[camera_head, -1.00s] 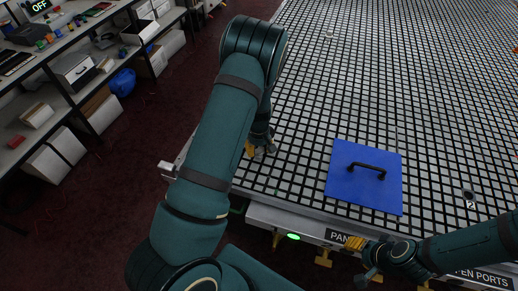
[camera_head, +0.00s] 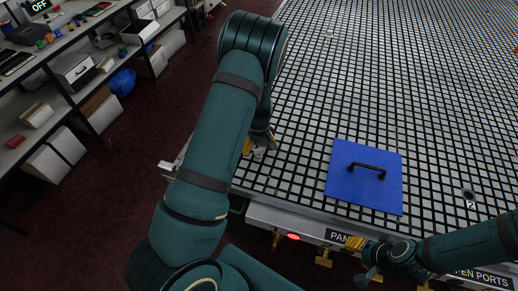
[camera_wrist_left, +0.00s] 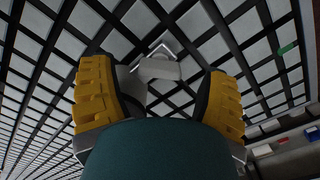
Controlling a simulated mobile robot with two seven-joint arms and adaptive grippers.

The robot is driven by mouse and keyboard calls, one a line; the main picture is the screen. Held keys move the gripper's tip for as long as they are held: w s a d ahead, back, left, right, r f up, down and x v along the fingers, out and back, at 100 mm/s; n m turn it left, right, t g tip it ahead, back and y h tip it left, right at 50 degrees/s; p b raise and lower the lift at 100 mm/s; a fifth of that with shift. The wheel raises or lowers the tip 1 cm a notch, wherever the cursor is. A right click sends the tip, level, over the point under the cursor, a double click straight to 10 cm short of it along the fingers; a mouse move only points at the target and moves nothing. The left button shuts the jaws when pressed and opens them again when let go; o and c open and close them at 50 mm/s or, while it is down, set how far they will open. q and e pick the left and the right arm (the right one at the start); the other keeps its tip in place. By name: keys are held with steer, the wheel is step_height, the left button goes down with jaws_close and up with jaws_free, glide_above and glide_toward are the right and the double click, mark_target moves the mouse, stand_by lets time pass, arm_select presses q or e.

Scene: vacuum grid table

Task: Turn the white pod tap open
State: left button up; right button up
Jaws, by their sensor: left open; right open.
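A small white piece that looks like the pod tap (camera_wrist_left: 158,68) stands on the grid, between the fingers of my left gripper (camera_wrist_left: 160,98) in the left wrist view. The fingers are open on either side of it, with a gap showing. In the head view, a small pale part (camera_head: 259,154) shows beside my left gripper (camera_head: 252,149) near the table's left front corner. My forearm hides part of this spot. My right gripper (camera_head: 360,258) is open and empty at the table's front edge. I cannot make out the angle of the tap handle.
A blue panel (camera_head: 345,190) with a black handle lies on the grid table (camera_head: 400,110), right of my left gripper. A red light (camera_head: 293,237) glows on the front edge. Shelves (camera_head: 75,100) with boxes stand at the far left.

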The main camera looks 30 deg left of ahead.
mark_target(254, 150)
arm_select(q)
step_height(254, 150, up, 11)
stand_by(0.3)
steer(key=shift+f, duration=0.15)
steer(key=c, duration=0.6)
steer(key=f+m, duration=0.4)
steer(key=m, duration=0.2)
steer(key=s+f+m, duration=0.1)
steer(key=f+m, duration=0.3)
steer(key=m, duration=0.2)
steer(key=a+f+m, duration=0.1)
steer(key=f+m, duration=0.3)
steer(key=m, duration=0.2)
steer(key=shift+s+f, duration=0.1)
steer(key=shift+s, duration=0.15)
steer(key=shift+c, duration=0.2)
jaws_close()
